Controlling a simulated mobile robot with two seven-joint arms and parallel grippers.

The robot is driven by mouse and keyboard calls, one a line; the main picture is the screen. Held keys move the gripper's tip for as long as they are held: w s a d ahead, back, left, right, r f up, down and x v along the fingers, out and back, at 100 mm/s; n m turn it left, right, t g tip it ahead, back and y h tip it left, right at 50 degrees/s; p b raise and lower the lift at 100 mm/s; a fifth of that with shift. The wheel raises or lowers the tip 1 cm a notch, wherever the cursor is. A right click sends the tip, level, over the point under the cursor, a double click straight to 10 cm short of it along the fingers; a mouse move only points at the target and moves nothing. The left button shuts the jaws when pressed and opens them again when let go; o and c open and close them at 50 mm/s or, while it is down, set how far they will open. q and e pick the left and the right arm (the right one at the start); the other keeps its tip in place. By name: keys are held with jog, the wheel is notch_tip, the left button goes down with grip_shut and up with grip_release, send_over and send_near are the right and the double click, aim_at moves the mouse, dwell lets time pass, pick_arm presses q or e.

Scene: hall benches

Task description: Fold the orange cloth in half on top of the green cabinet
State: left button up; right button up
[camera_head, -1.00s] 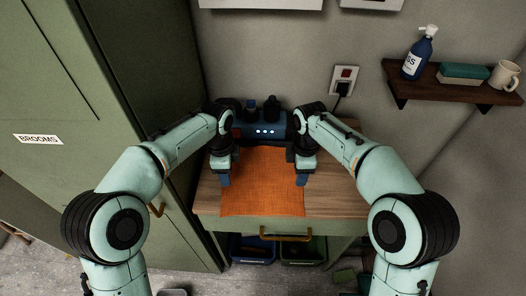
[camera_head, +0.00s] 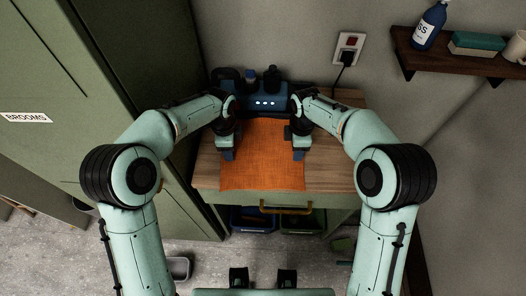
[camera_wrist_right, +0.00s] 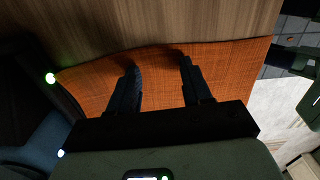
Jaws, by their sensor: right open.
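The orange cloth (camera_head: 262,165) lies flat on the wooden top (camera_head: 335,170) of the green cabinet (camera_head: 343,202). My left gripper (camera_head: 228,158) is at the cloth's left edge, pointing down. Its finger gap does not show. My right gripper (camera_head: 299,156) is at the cloth's right edge. In the right wrist view my right gripper (camera_wrist_right: 160,62) is open, its two fingers apart over the cloth (camera_wrist_right: 230,75) near one edge, with nothing seen between them. I cannot tell whether the fingertips touch the cloth.
A dark blue device (camera_head: 266,101) with lights stands behind the cloth, with dark bottles beside it. A green BROOMS locker (camera_head: 70,150) stands close on the left. A wall shelf (camera_head: 465,63) holds a blue bottle, a sponge and a mug. Bare wood shows right of the cloth.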

pick_arm(q)
jog(key=shift+f, duration=0.2)
pick_arm(e)
jog(key=shift+f, duration=0.2)
pick_arm(q)
grip_shut()
pick_arm(e)
grip_shut()
